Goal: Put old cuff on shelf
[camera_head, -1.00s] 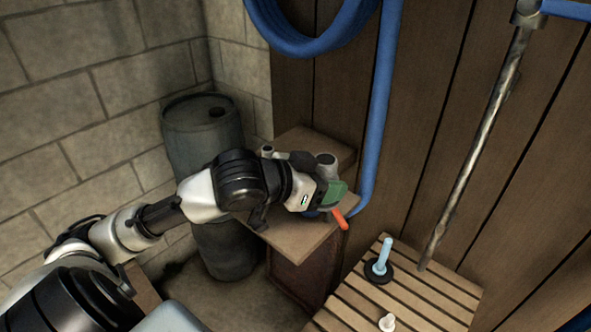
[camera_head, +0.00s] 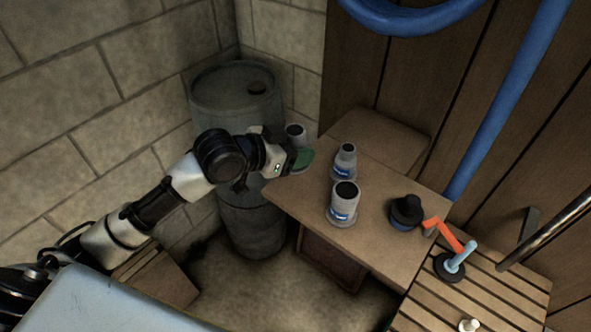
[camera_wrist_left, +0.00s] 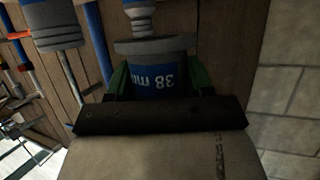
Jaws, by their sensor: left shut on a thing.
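My left gripper (camera_head: 300,160), with green fingertips, is shut on a grey cuff (camera_head: 295,132) at the left end of the wooden shelf (camera_head: 385,245). The fingers hide part of this cuff in the head view. The left wrist view shows its blue label (camera_wrist_left: 158,82) with "38 mm" upside down, between the green fingers. I cannot tell whether its base touches the shelf. Two similar grey cuffs with blue labels stand upright on the shelf, a rear one (camera_head: 345,160) and a front one (camera_head: 343,205). My right gripper is not in view.
A slatted bench (camera_head: 425,315) with a light-blue-handled piece (camera_head: 460,256) stands right. A dark barrel (camera_head: 235,98) stands behind my arm. A blue hose (camera_head: 510,95) hangs right.

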